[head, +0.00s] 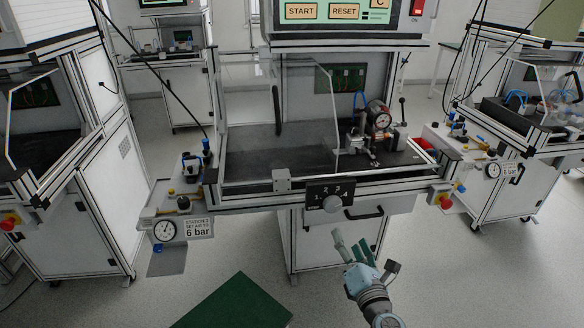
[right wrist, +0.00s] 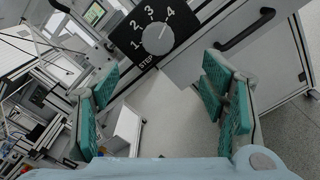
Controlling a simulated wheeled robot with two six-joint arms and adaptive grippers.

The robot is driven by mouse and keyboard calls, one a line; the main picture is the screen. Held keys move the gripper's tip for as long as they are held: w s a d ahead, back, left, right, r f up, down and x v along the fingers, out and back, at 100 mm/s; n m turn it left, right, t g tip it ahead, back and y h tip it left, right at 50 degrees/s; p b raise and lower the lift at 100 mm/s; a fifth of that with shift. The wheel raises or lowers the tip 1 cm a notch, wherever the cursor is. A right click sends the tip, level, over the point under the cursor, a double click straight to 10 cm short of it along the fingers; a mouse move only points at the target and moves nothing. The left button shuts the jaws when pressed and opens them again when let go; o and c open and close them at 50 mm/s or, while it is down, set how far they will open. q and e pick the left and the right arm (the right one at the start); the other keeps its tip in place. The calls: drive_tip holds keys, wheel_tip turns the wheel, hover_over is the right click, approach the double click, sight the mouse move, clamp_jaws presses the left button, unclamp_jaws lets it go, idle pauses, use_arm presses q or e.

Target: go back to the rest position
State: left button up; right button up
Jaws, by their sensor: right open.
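My right gripper (head: 354,250) is open and empty in the lower right of the head view, in front of the middle station's cabinet. In the right wrist view its teal finger pads (right wrist: 160,110) stand wide apart with nothing between them. The step selector knob (head: 332,204) on its black plate is just above and left of the gripper in the head view. The knob (right wrist: 158,39) also shows in the right wrist view, beyond the fingertips and apart from them, pointing toward 4. My left gripper is not in view.
The middle station holds a dial gauge fixture (head: 378,122) behind a clear guard (head: 325,110). A black cabinet handle (head: 365,213) is near my right gripper. Pressure gauges (head: 165,230) and other stations stand on both sides. A green mat (head: 235,303) lies low in front; grey floor is open.

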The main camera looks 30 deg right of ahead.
drive_tip(key=s+f+m+g+y+p, duration=0.1)
drive_tip(key=s+f+m+g, duration=0.3)
drive_tip(key=f, duration=0.6)
drive_tip(key=s+f+m+g+y+p, duration=0.1)
drive_tip(key=s+f+m+g, duration=0.2)
drive_tip(key=s+f+m, duration=0.5)
drive_tip(key=s+f+m+g, duration=0.3)
drive_tip(key=f+m, duration=0.1)
drive_tip(key=f, duration=0.8)
drive_tip(key=s+a+f+m+g+y+p, duration=0.1)
drive_tip(key=s+a+f+m+g+p, duration=0.1)
drive_tip(key=s, duration=0.9)
drive_tip(key=s+a+f+m+g+y+p, duration=0.2)
drive_tip(key=s+a+f+m+g, duration=0.1)
drive_tip(key=s+a+f+m, duration=0.2)
drive_tip(key=s+a+f, duration=0.2)
drive_tip(key=s+a, duration=0.2)
drive_tip(key=s, duration=0.2)
drive_tip(key=shift+s+m+g, duration=0.3)
drive_tip(key=shift+s+g, duration=0.1)
drive_tip(key=shift+f, duration=0.1)
